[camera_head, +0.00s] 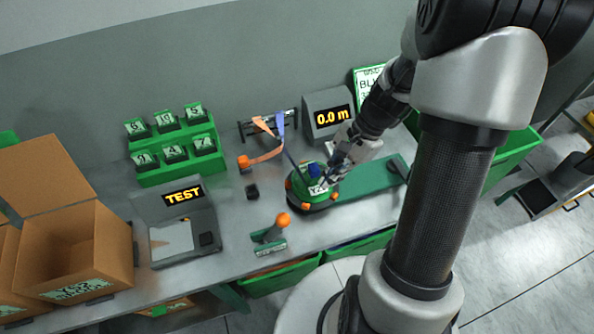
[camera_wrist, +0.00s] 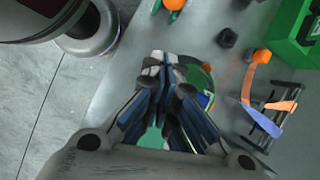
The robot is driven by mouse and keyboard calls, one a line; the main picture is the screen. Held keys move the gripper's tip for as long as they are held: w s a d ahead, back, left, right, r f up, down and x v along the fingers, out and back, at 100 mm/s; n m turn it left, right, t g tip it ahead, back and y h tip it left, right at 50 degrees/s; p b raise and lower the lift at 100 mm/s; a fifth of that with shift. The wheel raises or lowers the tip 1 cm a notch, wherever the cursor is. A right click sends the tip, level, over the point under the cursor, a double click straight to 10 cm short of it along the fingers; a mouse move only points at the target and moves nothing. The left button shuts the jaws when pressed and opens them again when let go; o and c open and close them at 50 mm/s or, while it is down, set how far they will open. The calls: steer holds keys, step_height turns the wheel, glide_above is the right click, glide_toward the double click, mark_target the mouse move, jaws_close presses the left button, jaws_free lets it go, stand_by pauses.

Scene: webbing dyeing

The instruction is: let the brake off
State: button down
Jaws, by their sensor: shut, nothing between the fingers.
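A small lever with an orange ball knob (camera_head: 283,221) and a green labelled base (camera_head: 271,250) stands near the table's front edge; its label is too small to read. Its orange knob also shows at the top of the wrist view (camera_wrist: 174,4). A round green and dark device (camera_head: 312,200) with orange knobs and a blue part sits right of it. My gripper (camera_head: 326,181) is shut and empty, right above this device. In the wrist view my gripper (camera_wrist: 160,65) hides most of the device. I cannot tell which part is the brake.
An orange and blue strap (camera_head: 266,155) hangs by a dark rack behind the device. A display reading 0.0 m (camera_head: 329,115) stands behind. A TEST unit (camera_head: 178,230), a green tag rack (camera_head: 178,150) and a cardboard box (camera_head: 75,250) are left. A small black block (camera_head: 252,191) lies between.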

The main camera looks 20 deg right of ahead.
steer(key=shift+d+f+m, duration=0.25)
steer(key=shift+f, duration=0.2)
steer(key=shift+d+f+m, duration=0.2)
steer(key=shift+f+m, duration=0.05)
steer(key=shift+f, duration=0.2)
steer(key=shift+a, duration=0.1)
steer(key=s+a+f+b, duration=0.1)
steer(key=a+f+b, duration=0.3)
steer(key=a+f, duration=0.4)
steer(key=shift+s+a, duration=0.15)
steer(key=shift+r, duration=0.1)
steer(key=shift+r, duration=0.1)
